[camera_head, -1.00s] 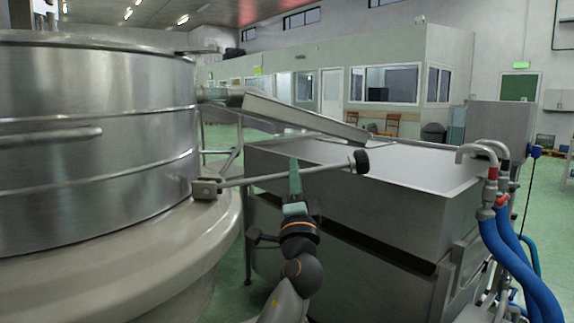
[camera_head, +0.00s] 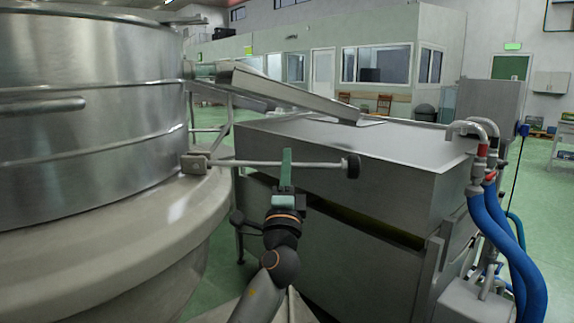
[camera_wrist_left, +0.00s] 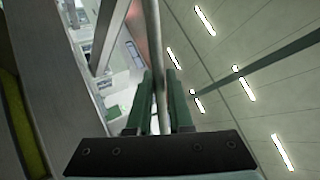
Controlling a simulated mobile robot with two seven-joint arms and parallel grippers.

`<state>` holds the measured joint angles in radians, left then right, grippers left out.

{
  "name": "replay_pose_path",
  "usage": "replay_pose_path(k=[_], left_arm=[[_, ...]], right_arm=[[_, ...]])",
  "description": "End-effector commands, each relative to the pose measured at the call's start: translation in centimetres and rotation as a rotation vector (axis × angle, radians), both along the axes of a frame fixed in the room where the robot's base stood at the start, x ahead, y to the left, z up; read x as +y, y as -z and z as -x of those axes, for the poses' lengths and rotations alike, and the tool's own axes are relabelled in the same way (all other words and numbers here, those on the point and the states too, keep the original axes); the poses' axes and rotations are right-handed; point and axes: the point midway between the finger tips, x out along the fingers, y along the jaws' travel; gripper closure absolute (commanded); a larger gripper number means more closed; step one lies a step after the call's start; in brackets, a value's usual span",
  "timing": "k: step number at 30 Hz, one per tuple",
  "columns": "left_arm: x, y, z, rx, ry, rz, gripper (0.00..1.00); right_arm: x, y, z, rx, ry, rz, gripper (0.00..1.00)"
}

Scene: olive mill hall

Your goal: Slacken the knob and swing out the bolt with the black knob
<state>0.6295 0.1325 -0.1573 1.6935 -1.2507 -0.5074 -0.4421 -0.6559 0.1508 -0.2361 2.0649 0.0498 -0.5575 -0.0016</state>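The bolt (camera_head: 245,163) is a thin metal rod running nearly level from a bracket (camera_head: 194,163) on the tank's side to its black knob (camera_head: 352,167). The knob hangs clear of the tank, in front of the grey metal bin. My left gripper (camera_head: 286,168) points upward at the rod, between bracket and knob and nearer the knob. In the left wrist view the rod (camera_wrist_left: 154,40) passes between the two green fingers (camera_wrist_left: 159,95), which are close together on either side of it. Finger contact with the rod is hard to make out. My right gripper is not seen.
The large steel tank (camera_head: 90,130) with its pale rim fills the left. A sloping chute (camera_head: 285,92) runs from it over the grey bin (camera_head: 340,150). Blue hoses (camera_head: 498,225) hang at the right. Open green floor lies beyond.

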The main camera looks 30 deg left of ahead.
Motion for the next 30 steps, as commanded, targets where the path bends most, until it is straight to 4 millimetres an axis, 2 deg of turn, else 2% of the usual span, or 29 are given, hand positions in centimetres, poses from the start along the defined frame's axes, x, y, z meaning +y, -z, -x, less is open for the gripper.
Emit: replay_pose_path(k=[1, 7, 17, 22, 30], left_arm=[[0.0, -0.1, 0.0, -0.002, -0.001, 0.0, 0.75], [0.0, -0.1, 0.0, -0.002, 0.0, 0.001, 0.54], [-0.2, 0.2, 0.3, -0.001, 0.001, 0.0, 0.54], [-1.0, 1.6, 2.1, -0.002, 0.004, 0.002, 0.54], [-2.9, 5.0, 6.6, 0.0, 0.004, 0.001, 0.54]], right_arm=[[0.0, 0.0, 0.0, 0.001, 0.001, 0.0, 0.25], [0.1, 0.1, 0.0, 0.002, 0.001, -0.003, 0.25], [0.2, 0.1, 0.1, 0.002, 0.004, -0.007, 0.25], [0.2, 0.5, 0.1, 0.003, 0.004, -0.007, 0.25], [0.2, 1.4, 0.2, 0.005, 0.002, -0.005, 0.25]])
